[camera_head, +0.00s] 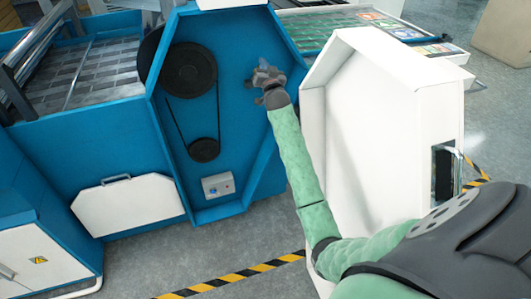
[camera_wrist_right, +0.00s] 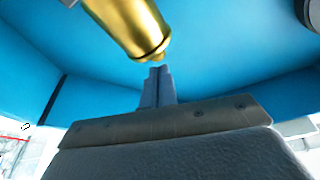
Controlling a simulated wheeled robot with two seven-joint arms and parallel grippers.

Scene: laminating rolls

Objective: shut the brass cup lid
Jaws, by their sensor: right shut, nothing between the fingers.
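The brass cup (camera_wrist_right: 128,25) shows in the right wrist view at the top, as a gold cylinder with a rounded, rimmed lower end. Whether its lid is open or shut cannot be made out. My right gripper (camera_wrist_right: 158,72) is shut and empty, its fingertips just below the brass end; a small gap seems to lie between them, though contact is hard to judge. In the head view my right gripper (camera_head: 265,80) reaches into the blue machine housing, and the cup is hidden there behind the gripper or too small to tell. My left gripper is not in view.
The blue housing (camera_head: 237,135) holds a belt with a large black pulley (camera_head: 188,70) and a small one (camera_head: 204,150). A grey box (camera_head: 218,185) sits low inside. A white door (camera_head: 365,120) stands open right of my right arm. Striped tape (camera_head: 235,277) marks the floor.

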